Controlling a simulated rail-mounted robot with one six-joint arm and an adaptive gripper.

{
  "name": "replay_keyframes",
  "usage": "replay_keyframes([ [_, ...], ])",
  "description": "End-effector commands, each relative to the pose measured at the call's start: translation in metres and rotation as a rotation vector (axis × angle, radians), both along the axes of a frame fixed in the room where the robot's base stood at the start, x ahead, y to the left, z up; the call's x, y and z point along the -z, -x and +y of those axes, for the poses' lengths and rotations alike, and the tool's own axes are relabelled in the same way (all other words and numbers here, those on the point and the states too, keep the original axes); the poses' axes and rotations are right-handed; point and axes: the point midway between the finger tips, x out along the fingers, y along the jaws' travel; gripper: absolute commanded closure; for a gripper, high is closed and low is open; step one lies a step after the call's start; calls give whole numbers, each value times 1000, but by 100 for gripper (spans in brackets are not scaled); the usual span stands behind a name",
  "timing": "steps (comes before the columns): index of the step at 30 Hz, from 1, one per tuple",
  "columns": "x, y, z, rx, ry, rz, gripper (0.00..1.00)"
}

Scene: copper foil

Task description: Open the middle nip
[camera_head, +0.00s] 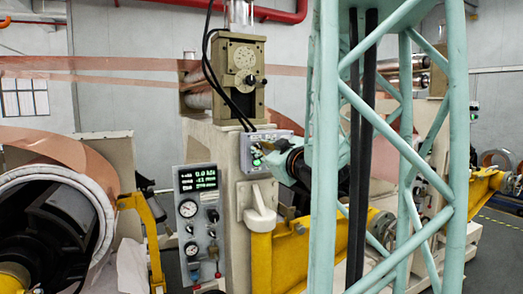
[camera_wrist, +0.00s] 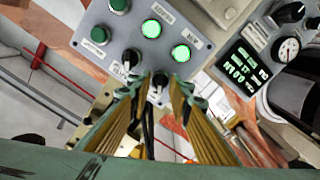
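A grey control box (camera_wrist: 140,45) fills the upper middle of the wrist view; it also shows in the head view (camera_head: 247,160) on the beige machine stand. It carries two lit green buttons (camera_wrist: 151,28), two darker green buttons (camera_wrist: 100,34) and black selector switches. One switch (camera_wrist: 130,57) lies left of my fingers. Another switch (camera_wrist: 159,80) shows between my fingertips. My gripper (camera_wrist: 158,88) is open, its ribbed fingers apart on either side of that switch; contact cannot be told. In the head view, my arm hides part of the box.
A panel with a lit display (camera_head: 198,180) and gauges stands left of the box. A yellow frame (camera_head: 275,260) lies below and right. Copper foil (camera_head: 110,64) runs across at the left, above a large roll (camera_head: 95,190). My column blocks the right middle.

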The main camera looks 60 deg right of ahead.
Motion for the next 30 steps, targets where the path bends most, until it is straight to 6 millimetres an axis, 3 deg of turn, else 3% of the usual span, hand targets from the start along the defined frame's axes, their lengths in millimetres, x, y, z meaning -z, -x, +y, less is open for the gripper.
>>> replay_keyframes([
  [6, 0, 0, 0, 0, 0, 0, 95],
  [19, 0, 0, 0, 0, -37, -22, 95],
  [30, 0, 0, 0, 0, -203, -120, 95],
])
